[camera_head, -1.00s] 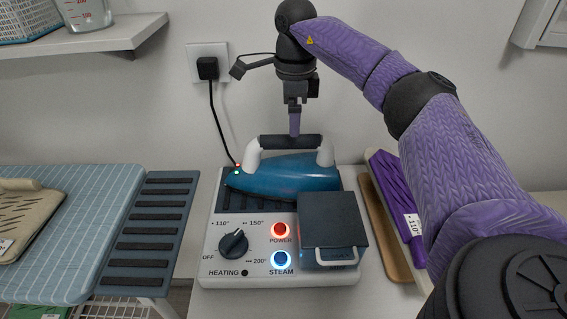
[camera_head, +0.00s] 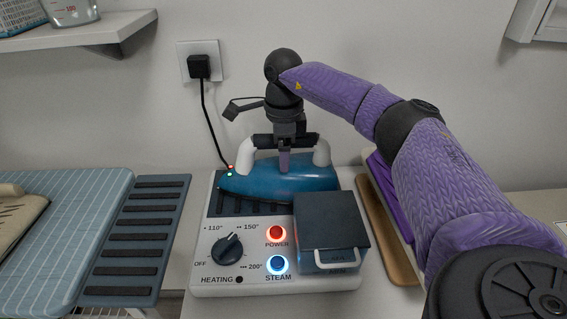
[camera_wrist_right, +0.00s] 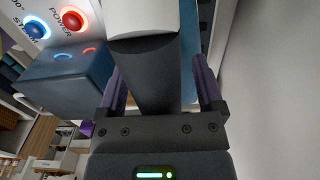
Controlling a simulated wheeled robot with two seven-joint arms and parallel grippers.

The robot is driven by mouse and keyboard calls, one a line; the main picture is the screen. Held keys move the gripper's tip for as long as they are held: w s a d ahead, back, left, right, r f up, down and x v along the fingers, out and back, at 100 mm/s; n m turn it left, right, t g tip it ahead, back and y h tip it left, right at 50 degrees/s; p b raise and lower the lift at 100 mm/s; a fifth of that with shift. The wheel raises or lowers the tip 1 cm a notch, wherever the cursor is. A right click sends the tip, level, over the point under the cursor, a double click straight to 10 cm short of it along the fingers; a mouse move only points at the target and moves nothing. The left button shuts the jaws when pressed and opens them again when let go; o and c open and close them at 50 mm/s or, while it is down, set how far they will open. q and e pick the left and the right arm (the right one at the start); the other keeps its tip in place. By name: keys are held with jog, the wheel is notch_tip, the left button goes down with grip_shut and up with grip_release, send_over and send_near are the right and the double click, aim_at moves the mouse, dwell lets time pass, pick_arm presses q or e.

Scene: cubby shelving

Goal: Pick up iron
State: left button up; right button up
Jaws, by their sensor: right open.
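The blue iron (camera_head: 262,179) rests on the dark ribbed plate of the steam station (camera_head: 234,242), its pointed end to the left. Its dark handle bar (camera_head: 262,141) runs between two white uprights. My right gripper (camera_head: 284,160) points down over the handle. In the right wrist view, the handle (camera_wrist_right: 150,75) lies between the two purple fingers of the open right gripper (camera_wrist_right: 164,85), with a finger on each side. The iron still sits on its plate. My left gripper is not in view.
A ribbed rack (camera_head: 137,240) and a blue checked ironing board (camera_head: 75,230) lie to the left. A dark box (camera_head: 331,227) with a white handle is at the station's front right. A cord runs to the wall socket (camera_head: 198,62). A shelf (camera_head: 90,35) hangs upper left.

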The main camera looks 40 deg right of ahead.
jog(key=shift+f, duration=0.1)
grip_shut()
dwell(0.4)
